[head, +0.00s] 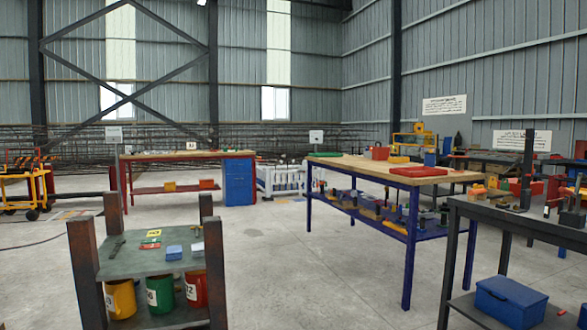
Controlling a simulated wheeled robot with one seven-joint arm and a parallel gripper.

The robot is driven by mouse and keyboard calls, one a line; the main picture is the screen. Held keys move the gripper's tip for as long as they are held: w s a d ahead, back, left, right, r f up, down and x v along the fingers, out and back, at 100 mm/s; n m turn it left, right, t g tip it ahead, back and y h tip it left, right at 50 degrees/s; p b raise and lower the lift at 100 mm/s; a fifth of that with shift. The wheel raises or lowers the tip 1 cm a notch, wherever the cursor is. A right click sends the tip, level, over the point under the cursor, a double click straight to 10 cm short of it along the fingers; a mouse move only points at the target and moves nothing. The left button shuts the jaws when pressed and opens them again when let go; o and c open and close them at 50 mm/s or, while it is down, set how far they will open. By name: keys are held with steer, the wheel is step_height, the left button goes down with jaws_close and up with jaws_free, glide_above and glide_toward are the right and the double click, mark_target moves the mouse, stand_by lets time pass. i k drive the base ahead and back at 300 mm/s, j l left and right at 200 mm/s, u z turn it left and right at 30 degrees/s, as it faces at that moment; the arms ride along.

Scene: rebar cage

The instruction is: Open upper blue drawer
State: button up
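A blue drawer unit (238,183) hangs under the right end of a wooden-topped workbench (180,155) with red legs, in the left middle of the head view. It stands at a distance across the floor. Its front shows stacked drawers, and the upper blue drawer (238,168) looks shut. The handles are too small to make out. My gripper does not show in the head view.
A dark metal stand (148,258) with small items and coloured buckets is at the near left. A blue-legged bench (385,170) stands right of centre, and a dark table (525,210) at the right edge. Concrete floor (285,250) between them is clear.

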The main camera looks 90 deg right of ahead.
mark_target(232, 166)
steer(key=z, duration=2.75)
steer(key=i+l+z, duration=0.3)
steer(key=i, duration=0.15)
steer(key=i+l+z, duration=0.3)
steer(key=i, duration=0.2)
steer(key=i+z, duration=0.35)
steer(key=i, duration=0.15)
steer(key=i+u, duration=0.2)
steer(key=i, duration=0.3)
steer(key=i+u, duration=0.2)
steer(key=i, duration=0.25)
steer(key=i+l+u, duration=0.2)
steer(key=i, duration=0.3)
steer(key=i+l+u, duration=0.2)
steer(key=i, duration=0.25)
steer(key=i+j+u, duration=0.25)
steer(key=i, duration=0.95)
steer(key=i+l+u, duration=0.1)
steer(key=i+u, duration=0.15)
steer(key=i, duration=3.35)
steer(key=i+u, duration=0.1)
steer(key=i, duration=0.7)
steer(key=i+u, duration=0.1)
steer(key=i, duration=0.7)
steer(key=i+l+u, duration=0.1)
steer(key=i, duration=0.65)
steer(key=i+u, duration=0.15)
steer(key=i, duration=1.4)
